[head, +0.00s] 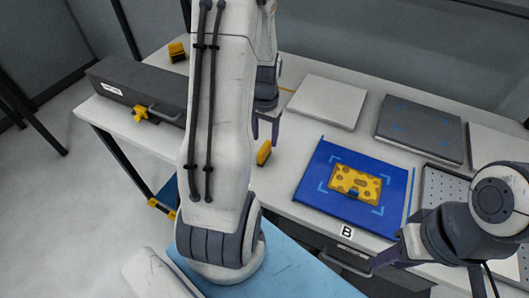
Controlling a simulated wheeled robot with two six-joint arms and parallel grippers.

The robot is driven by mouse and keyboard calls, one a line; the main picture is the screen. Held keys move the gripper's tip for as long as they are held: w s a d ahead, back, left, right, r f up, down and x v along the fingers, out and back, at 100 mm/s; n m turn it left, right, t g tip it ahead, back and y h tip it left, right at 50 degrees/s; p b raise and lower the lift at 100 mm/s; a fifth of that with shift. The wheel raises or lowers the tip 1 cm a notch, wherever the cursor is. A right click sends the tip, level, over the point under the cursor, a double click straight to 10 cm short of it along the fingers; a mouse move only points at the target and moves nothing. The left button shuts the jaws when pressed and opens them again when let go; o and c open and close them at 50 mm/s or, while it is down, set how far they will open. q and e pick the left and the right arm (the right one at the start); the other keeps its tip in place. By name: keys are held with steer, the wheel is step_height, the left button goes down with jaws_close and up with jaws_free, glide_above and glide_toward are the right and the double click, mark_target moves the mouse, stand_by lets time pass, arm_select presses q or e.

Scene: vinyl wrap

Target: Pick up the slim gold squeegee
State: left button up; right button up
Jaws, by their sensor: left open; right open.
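A slim gold squeegee (264,153) with a dark edge lies on the white table in the head view, left of the blue mat. My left gripper (266,138) points down with its fingers apart, just behind and above the squeegee in the picture. I cannot tell the exact height between them. Nothing shows between its fingers. My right gripper (378,263) is at the lower right, near the table's front edge, open and partly hidden by its own arm. It is well away from the squeegee.
A blue mat (317,202) carries a yellow plate with holes (355,184). White (327,102) and dark (420,128) panels lie behind it. A grey case (140,88) with a yellow clamp (140,114) and another yellow-and-black block (177,51) are at the left.

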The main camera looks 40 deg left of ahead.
mark_target(264, 147)
arm_select(q)
steer(key=shift+a+f+p, duration=0.1)
steer(key=shift+f+p, duration=0.45)
steer(key=shift+f, duration=2.9)
jaws_close()
